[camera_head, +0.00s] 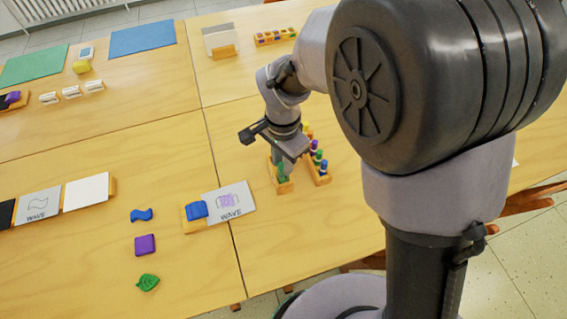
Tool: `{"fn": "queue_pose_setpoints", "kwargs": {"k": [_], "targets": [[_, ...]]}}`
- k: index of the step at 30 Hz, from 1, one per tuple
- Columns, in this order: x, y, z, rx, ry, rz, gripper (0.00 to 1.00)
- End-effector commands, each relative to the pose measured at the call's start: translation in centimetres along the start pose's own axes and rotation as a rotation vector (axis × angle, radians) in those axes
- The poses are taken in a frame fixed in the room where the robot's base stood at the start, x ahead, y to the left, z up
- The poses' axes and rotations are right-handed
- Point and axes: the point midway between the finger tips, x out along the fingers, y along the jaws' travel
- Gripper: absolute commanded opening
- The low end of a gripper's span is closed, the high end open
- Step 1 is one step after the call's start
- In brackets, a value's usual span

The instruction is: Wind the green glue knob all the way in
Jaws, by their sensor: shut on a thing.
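A green glue stick (284,173) stands upright in a small wooden holder (285,187) near the middle of the table. My gripper (290,154) points down directly over it and is shut on its upper end. The green knob is hidden by the gripper, so how far it is wound in cannot be seen.
A wooden rack (322,178) with several coloured glue sticks stands close at the right of the holder. A grey card marked WAVE (236,206) and a blue stamp (197,210) lie to the left. Further left are a blue wave shape (141,215), a purple block (145,245) and a green leaf (148,282).

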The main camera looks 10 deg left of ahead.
Motion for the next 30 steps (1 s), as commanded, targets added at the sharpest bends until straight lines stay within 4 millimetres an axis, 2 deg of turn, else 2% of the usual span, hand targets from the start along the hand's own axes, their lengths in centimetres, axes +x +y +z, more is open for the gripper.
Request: {"fn": "queue_pose_setpoints", "kwargs": {"k": [7,30], "targets": [[-0.06,0.03,0.01,-0.031,0.000,0.001,0.07],[-0.09,0.06,0.03,-0.573,-0.002,0.002,0.07]]}}
